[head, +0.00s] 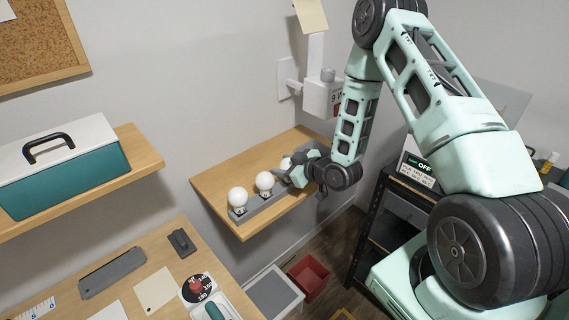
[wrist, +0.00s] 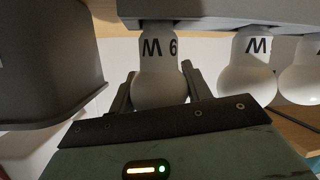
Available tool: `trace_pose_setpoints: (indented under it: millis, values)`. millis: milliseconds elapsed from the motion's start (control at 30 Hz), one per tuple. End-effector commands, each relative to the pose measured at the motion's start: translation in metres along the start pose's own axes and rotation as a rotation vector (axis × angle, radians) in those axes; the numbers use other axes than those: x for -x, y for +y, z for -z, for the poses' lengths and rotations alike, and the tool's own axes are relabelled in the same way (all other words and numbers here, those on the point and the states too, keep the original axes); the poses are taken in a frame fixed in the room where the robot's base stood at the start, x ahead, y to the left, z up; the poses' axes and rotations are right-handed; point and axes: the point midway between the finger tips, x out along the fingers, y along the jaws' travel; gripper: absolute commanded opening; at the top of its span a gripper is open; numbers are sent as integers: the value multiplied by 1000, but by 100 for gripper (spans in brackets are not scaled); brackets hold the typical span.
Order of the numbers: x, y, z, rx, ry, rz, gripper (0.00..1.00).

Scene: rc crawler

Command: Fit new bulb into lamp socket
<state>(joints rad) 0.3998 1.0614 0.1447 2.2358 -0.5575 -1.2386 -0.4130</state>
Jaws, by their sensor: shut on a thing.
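A white bulb (wrist: 160,85) marked 9 W sits between the two fingers of my gripper (wrist: 160,92) in the wrist view, and the gripper is shut on it. Its base end meets the grey rack (wrist: 230,14); whether it is still seated there is hard to tell. In the head view the bulb (head: 286,162) is partly hidden by my gripper (head: 288,172). Two more white bulbs (head: 237,197) (head: 264,181) stand in the rack to its left. A white wall fixture (head: 321,98) with a 9 W label is above and to the right; its socket opening is not clear.
The rack stands on a wooden shelf (head: 215,183). A dark grey bin (wrist: 48,65) is close beside the gripper in the wrist view. A red bin (head: 309,277) is on the floor. A teal toolbox (head: 65,170) is at left.

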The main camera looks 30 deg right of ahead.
Motion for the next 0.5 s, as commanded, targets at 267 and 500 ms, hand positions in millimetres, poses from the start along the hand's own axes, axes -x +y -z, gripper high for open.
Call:
trace_pose_setpoints:
  millis: [267, 500]
  values:
    - [-1, -1, -3, 0, 0, 0, 27]
    - [-1, 0, -2, 0, 0, 0, 70]
